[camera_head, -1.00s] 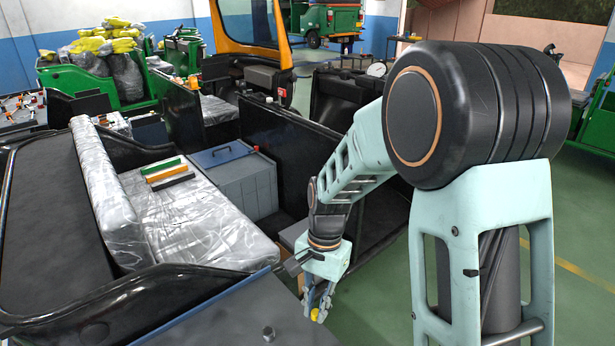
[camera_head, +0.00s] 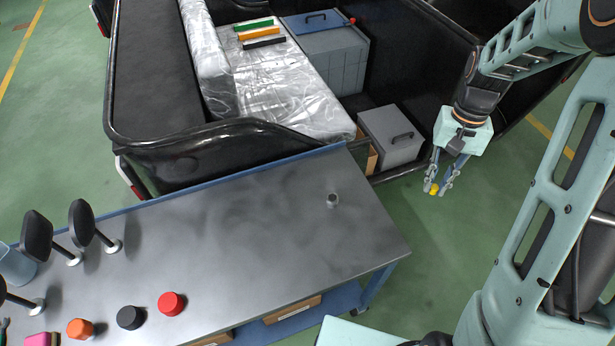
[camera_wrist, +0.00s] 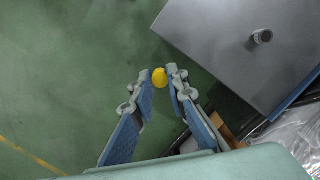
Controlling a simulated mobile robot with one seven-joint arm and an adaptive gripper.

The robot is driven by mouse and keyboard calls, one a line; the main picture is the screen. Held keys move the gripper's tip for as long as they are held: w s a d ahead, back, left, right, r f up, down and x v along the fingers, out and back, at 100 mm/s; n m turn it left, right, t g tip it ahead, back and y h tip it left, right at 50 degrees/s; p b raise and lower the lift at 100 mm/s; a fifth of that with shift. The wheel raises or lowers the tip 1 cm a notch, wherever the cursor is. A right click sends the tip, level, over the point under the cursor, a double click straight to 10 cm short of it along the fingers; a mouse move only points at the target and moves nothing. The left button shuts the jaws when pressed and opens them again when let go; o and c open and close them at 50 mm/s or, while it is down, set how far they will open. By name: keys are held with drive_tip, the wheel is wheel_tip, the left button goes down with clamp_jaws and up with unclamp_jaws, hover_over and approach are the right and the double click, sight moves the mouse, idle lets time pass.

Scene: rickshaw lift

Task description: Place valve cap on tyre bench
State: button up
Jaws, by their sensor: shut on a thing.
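My gripper (camera_head: 436,187) hangs over the green floor to the right of the grey bench, fingers pointing down. Its fingertips are shut on a small yellow cap (camera_head: 434,191), taken to be the valve cap. The cap (camera_wrist: 159,77) also shows between the fingertips in the wrist view, partly covered by the right finger. The bench (camera_head: 240,245) has a grey top with a blue back edge. Its right end is apart from the gripper. A small grey upright cylinder (camera_head: 332,200) stands near that end; in the wrist view it shows too (camera_wrist: 262,37).
Black, red and orange round caps (camera_head: 130,317) and several black-headed stands (camera_head: 85,228) occupy the bench's left part. The middle of the bench top is clear. Behind the bench is a black vehicle body with a plastic-covered seat (camera_head: 285,90) and grey boxes (camera_head: 392,138).

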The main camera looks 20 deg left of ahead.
drive_tip(key=s+a+f+m+b, duration=0.1)
drive_tip(key=s+a+f+b, duration=0.25)
drive_tip(key=s+a, duration=0.65)
drive_tip(key=s+a+f+b, duration=0.2)
drive_tip(key=s+a+b, duration=0.2)
drive_tip(key=s+a, duration=0.65)
drive_tip(key=b, duration=0.6)
hover_over(302, 232)
drive_tip(key=d, duration=0.1)
drive_tip(key=f, duration=0.8)
drive_tip(key=shift+s, duration=0.4)
drive_tip(key=shift+w+a+f, duration=0.2)
drive_tip(key=shift+w+f, duration=0.1)
drive_tip(key=shift+w, duration=0.05)
drive_tip(key=shift+w+a+f+b, duration=0.15)
drive_tip(key=shift+w+f+b, duration=0.05)
drive_tip(key=shift+f+b, duration=0.7)
drive_tip(key=shift+w+a+f+b, duration=0.15)
drive_tip(key=shift+f+b, duration=0.5)
drive_tip(key=shift+f, duration=0.35)
drive_tip(key=shift+f, duration=0.15)
drive_tip(key=o, duration=0.7)
drive_tip(key=shift+o, duration=0.2)
